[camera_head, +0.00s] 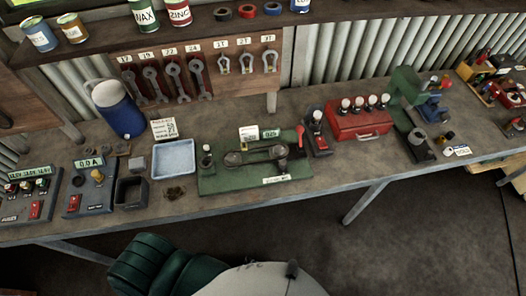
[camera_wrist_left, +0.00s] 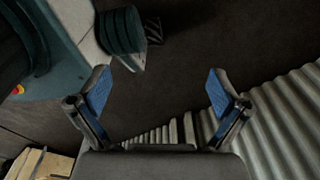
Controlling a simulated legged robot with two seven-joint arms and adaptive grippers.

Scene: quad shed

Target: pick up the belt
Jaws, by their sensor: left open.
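A dark belt (camera_head: 257,161) appears to run around two round pulleys on a green base plate (camera_head: 212,184) in the middle of the bench in the head view. The plate also carries a red-handled lever (camera_head: 300,135) at its right and a small knob at its left. My left gripper (camera_wrist_left: 160,92) shows only in the left wrist view. Its two blue-padded fingers are wide apart with nothing between them, over dark floor. The belt is not in the wrist view, and neither gripper shows in the head view.
The bench (camera_head: 235,205) holds a blue tray (camera_head: 173,160), a blue jug (camera_head: 118,110), a red box with knobs (camera_head: 358,122) and a green press (camera_head: 405,90). Wrenches (camera_head: 173,80) hang behind, below a shelf with cans. A corrugated wall (camera_wrist_left: 285,115) is near my left gripper.

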